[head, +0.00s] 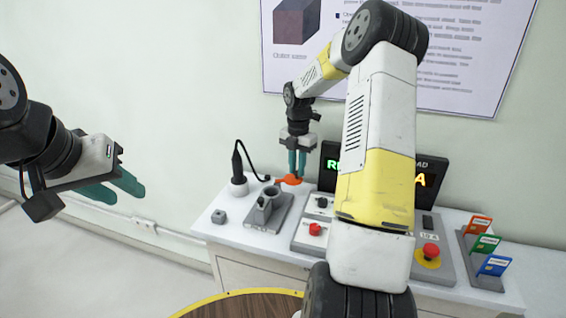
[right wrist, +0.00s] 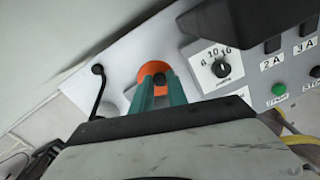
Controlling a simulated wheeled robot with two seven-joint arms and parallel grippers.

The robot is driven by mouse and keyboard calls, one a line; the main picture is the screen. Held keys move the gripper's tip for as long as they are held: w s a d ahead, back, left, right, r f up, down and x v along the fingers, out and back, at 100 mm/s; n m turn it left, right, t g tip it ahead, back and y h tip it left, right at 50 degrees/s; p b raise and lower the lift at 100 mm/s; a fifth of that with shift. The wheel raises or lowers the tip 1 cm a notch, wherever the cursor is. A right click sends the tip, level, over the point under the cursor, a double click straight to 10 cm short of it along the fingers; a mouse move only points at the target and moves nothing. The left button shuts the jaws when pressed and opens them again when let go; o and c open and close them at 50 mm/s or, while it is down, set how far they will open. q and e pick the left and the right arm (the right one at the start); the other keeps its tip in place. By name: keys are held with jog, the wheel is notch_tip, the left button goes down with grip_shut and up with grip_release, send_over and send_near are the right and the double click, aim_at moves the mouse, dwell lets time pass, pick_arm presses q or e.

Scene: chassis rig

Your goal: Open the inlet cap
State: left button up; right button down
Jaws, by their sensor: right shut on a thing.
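The orange inlet cap (head: 290,180) is at the tips of my right gripper (head: 297,174), above and to the right of the grey inlet (head: 271,191). The inlet's round top shows a dark opening. In the right wrist view the cap (right wrist: 151,61) is an orange disc with a black knob (right wrist: 160,79). My right gripper's teal fingers (right wrist: 160,92) are shut on that knob.
A black plug with a cable (head: 237,165) stands in a holder left of the inlet. The control panel with a red button (head: 431,251) and coloured cards (head: 487,243) are to the right. My right arm hides much of the display.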

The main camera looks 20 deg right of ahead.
jog(key=shift+w, duration=0.1)
dwell(0.4)
jog(key=c, duration=1.3)
grip_release()
notch_tip(320, 180, up, 8)
jog(key=shift+f, duration=0.25)
jog(key=shift+r, duration=0.15)
